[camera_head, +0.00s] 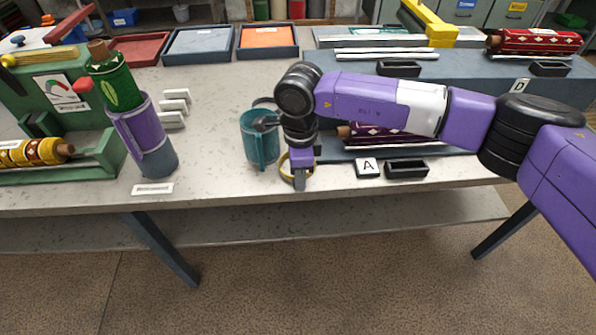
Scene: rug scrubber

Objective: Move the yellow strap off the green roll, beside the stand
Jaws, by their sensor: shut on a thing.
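The green roll (118,88) stands tilted in a purple and grey stand (150,140) at the left of the table. No yellow strap shows around the visible part of the roll. The yellow strap (284,168) is a thin ring at my gripper (299,178), near the table's front edge. My gripper points down and is shut on the strap, well to the right of the roll and stand. The fingers hide part of the ring. I cannot tell whether the strap touches the table.
A teal cup (260,150) stands just left of my gripper. A dark red roll (385,134) lies behind, with a card marked A (367,168) and a black tray (407,169) to the right. The green machine (55,90) is far left. Bare table lies between stand and cup.

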